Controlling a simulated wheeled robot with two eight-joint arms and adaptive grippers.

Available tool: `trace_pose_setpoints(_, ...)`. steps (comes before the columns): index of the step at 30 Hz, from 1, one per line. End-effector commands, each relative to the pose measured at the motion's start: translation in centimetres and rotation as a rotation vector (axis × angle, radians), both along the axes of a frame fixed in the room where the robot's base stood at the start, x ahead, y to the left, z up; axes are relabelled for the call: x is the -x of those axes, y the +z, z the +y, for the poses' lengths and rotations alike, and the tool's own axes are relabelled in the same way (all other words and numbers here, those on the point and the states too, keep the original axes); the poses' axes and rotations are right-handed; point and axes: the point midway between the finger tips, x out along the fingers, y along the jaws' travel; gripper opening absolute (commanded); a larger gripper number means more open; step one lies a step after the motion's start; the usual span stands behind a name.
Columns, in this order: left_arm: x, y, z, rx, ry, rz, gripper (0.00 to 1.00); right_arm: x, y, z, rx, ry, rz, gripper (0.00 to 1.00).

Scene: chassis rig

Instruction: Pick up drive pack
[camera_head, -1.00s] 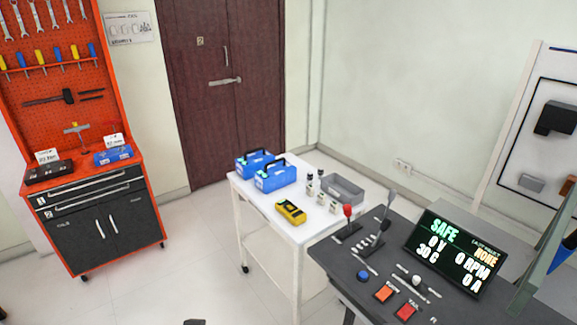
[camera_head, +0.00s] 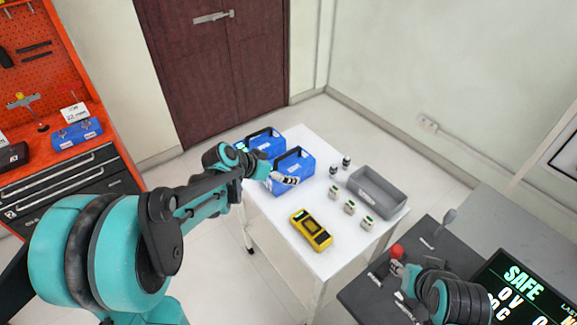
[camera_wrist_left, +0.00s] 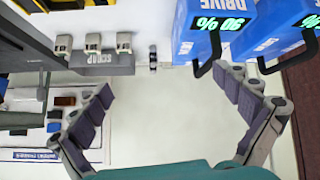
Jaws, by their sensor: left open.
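Two blue drive packs with black handles stand side by side on the white table: the far one (camera_head: 262,142) and the near one (camera_head: 294,165). In the left wrist view they show at the top right, one reading "DRIVE 90%" (camera_wrist_left: 208,32) and the other partly cut off (camera_wrist_left: 300,12). My left gripper (camera_head: 287,180) is at the near pack in the head view and partly overlaps it. In the wrist view its fingers (camera_wrist_left: 165,85) are spread with nothing between them, the right finger close to a pack's handle. My right gripper (camera_head: 404,270) is over the console; its jaws are unclear.
On the white table (camera_head: 275,220) are a yellow meter (camera_head: 311,230), several small blocks (camera_head: 350,207), two small dark-topped bottles (camera_head: 334,171) and a grey bin (camera_head: 378,190). A red knob (camera_head: 397,251) and a display (camera_head: 522,285) are on the dark console.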

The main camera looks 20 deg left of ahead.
Motion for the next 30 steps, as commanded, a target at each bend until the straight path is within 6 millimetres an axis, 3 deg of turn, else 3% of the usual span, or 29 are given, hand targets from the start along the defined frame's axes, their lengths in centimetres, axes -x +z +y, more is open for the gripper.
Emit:
trace_pose_setpoints(1,-2.0,-0.7,1.0,0.012,-0.024,-0.032,1.0,0.0,0.6,0.0,0.0,0.0,0.0,0.4)
trace_pose_setpoints(6,-6.4,-3.5,3.5,0.038,-0.114,-0.161,1.0,0.0,1.5,0.0,0.0,0.0,0.0,0.4)
trace_pose_setpoints(13,-8.8,-6.2,5.5,0.047,-0.172,-0.274,1.0,0.0,2.0,0.0,0.0,0.0,0.0,0.4)
trace_pose_setpoints(25,-11.3,-8.5,3.8,0.047,-0.183,-0.293,1.0,0.0,0.9,0.0,0.0,0.0,0.0,0.4)
trace_pose_setpoints(30,-12.8,-9.9,2.2,0.047,-0.184,-0.293,1.0,0.0,-0.3,0.0,0.0,0.0,0.0,0.4)
